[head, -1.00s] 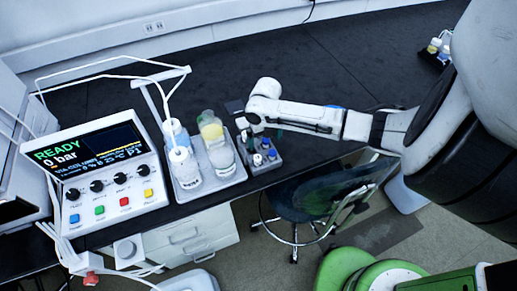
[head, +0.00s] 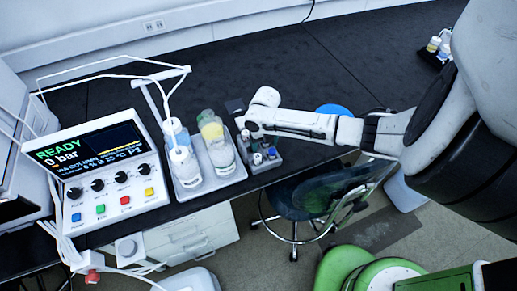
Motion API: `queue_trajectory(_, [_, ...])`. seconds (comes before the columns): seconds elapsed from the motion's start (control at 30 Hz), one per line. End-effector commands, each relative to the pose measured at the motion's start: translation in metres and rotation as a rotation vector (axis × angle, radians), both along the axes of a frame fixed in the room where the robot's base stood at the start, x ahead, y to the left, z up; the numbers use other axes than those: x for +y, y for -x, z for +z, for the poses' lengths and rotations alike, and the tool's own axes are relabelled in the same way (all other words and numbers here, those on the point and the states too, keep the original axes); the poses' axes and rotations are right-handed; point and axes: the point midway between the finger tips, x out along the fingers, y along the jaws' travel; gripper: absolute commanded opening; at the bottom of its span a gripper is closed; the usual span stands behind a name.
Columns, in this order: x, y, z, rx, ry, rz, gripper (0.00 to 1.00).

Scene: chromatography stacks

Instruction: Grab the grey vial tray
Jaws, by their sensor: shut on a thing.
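The grey vial tray (head: 266,165) stands near the front edge of the dark bench, just right of the bottle tray. It holds several small vials with light and dark blue caps. My gripper (head: 247,137) is over its back left part and shut on it. The fingertips and the exact contact are too small and covered to see. My wrist hides part of the tray's back side.
A light grey tray (head: 233,178) with several large bottles stands close on the left. Left of it is a control box (head: 98,178) reading READY, 0 bar. A chair (head: 320,195) stands below the bench edge. The bench (head: 340,60) is clear behind.

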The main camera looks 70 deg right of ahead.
Motion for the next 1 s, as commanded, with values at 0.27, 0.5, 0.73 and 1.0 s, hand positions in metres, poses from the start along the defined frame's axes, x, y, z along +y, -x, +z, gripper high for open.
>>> queue_trajectory(0.27, [0.000,0.000,0.000,0.001,0.001,0.000,0.30])
queue_trajectory(0.5, [-0.001,0.000,0.002,-0.001,0.002,0.000,0.29])
queue_trajectory(0.73, [-0.001,0.000,0.025,-0.004,0.002,0.000,0.29])
queue_trajectory(1.0, [-0.001,0.000,0.075,-0.003,0.004,0.002,0.29])
